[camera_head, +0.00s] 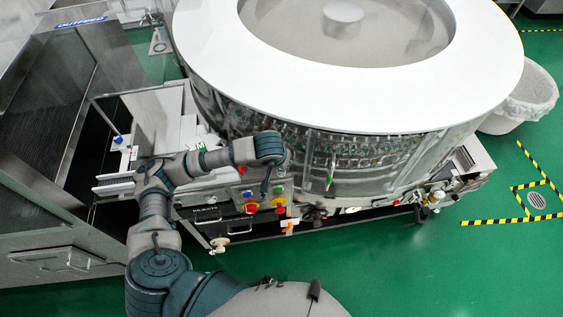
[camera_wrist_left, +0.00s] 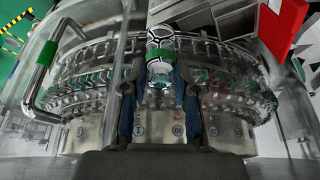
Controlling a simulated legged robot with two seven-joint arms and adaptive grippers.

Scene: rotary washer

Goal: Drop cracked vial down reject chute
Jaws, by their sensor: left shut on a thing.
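My left gripper (camera_wrist_left: 158,88) is shut on a clear vial (camera_wrist_left: 160,58) with a green band, held between the two blue-padded fingers in the left wrist view. Cracks on the vial cannot be made out for certain. In the head view the left gripper (camera_head: 266,184) hangs down in front of the round washer (camera_head: 345,160), above its control panel; the vial is too small to tell there. A dark front panel (camera_head: 207,211) appears to be lettered for rejects, left of the coloured buttons. The reject chute's opening cannot be identified for certain. My right gripper is not in view.
A ring of many vials in holders (camera_wrist_left: 88,75) lies behind the held vial. A bent metal handle (camera_wrist_left: 45,75) stands at left and a red plate (camera_wrist_left: 284,27) at upper right. Coloured buttons (camera_head: 250,207) line the panel. A white bin (camera_head: 522,97) stands on the floor.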

